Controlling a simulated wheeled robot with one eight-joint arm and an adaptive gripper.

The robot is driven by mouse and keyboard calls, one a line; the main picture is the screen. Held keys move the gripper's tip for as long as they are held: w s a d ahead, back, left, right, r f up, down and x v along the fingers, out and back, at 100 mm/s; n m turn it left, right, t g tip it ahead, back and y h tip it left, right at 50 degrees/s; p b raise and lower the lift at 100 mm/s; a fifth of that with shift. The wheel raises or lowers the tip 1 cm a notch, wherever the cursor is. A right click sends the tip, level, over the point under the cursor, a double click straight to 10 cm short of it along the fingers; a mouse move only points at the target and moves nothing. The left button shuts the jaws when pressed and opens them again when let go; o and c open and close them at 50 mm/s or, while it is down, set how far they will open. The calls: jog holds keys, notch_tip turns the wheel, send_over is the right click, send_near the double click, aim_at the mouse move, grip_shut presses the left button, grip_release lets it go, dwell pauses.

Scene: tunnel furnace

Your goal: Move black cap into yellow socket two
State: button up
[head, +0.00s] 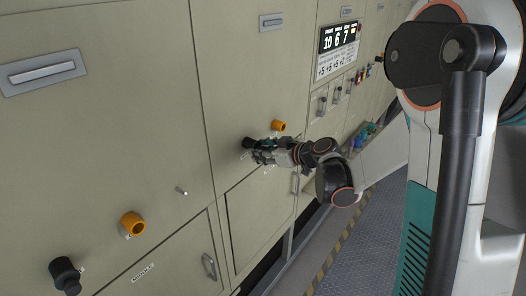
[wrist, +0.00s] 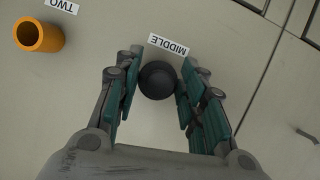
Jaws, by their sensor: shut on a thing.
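My gripper (head: 262,150) reaches to the cream cabinet wall and is shut on a black cap (head: 247,143). In the wrist view the round black cap (wrist: 158,80) sits between the teal-padded fingers (wrist: 155,88), beside a label reading MIDDLE. I cannot tell whether the cap is seated on the wall or clear of it. Yellow socket two (wrist: 40,35), an open orange-yellow tube by a label reading TWO, is at the upper left of the wrist view. It also shows in the head view (head: 279,126), just above and right of my gripper.
Another yellow socket (head: 133,224) and another black cap (head: 65,275) are on the wall at lower left. A small metal peg (head: 181,191) sticks out between the cabinets. Door handles (head: 209,265) protrude below. A display board (head: 338,48) hangs at upper right. The wall around socket two looks clear.

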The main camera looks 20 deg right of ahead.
jog(key=shift+s+d+b, duration=0.25)
jog(key=shift+s+d, duration=0.5)
jog(key=shift+s, duration=0.3)
jog(key=shift+s+d+b, duration=0.25)
jog(key=shift+s+d, duration=0.45)
jog(key=shift+s, duration=0.3)
jog(key=shift+d, duration=0.1)
jog(key=s+d+b, duration=0.1)
jog(key=s+d, duration=0.4)
jog(key=s, duration=0.3)
jog(key=shift+d, duration=0.4)
